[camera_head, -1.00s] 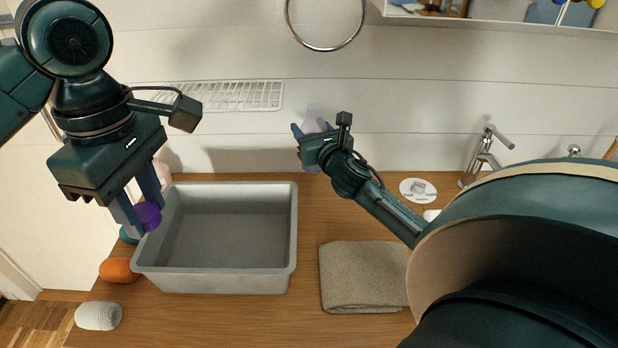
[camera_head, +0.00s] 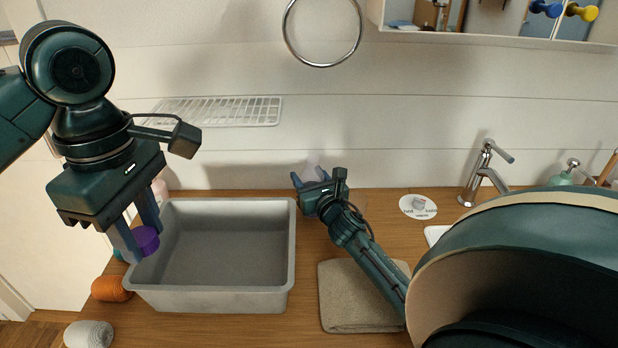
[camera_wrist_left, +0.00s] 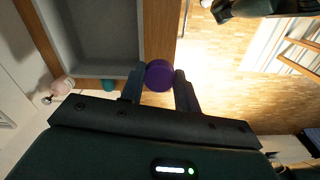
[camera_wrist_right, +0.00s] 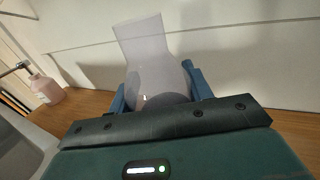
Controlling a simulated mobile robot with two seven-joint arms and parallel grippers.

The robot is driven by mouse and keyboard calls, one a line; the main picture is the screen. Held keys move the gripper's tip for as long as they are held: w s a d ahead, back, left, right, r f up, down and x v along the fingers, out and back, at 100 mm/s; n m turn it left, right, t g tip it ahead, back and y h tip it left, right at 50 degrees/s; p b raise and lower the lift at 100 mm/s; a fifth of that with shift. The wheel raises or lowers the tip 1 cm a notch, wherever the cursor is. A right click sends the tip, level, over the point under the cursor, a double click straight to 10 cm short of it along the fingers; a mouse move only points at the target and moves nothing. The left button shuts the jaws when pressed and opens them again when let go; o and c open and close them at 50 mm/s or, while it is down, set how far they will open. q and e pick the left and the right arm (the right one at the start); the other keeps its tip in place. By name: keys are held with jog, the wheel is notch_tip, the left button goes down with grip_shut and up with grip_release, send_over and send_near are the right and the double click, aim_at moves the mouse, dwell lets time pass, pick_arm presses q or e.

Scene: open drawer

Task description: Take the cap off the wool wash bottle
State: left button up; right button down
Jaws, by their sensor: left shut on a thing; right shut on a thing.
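My left gripper (camera_head: 135,243) is shut on a round purple cap (camera_head: 148,239), above the left edge of the grey basin. The cap also shows between the fingers in the left wrist view (camera_wrist_left: 159,76). My right gripper (camera_head: 313,182) is shut on a pale lilac, see-through bottle (camera_wrist_right: 147,60) near the back wall, right of the basin. The bottle is roughly upright, with no cap visible on its neck. Its lower part is partly hidden by the gripper. Cap and bottle are well apart.
The grey basin (camera_head: 212,299) looks empty. A folded beige towel (camera_head: 345,310) lies right of it, under my right arm. Orange (camera_head: 111,289) and white (camera_head: 88,334) yarn balls lie at left. A pink bottle (camera_wrist_right: 46,88) stands behind the basin's left end. A tap (camera_head: 482,175) stands at right.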

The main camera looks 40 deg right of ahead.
jog(key=shift+f, duration=0.15)
jog(key=c, duration=0.6)
grip_release()
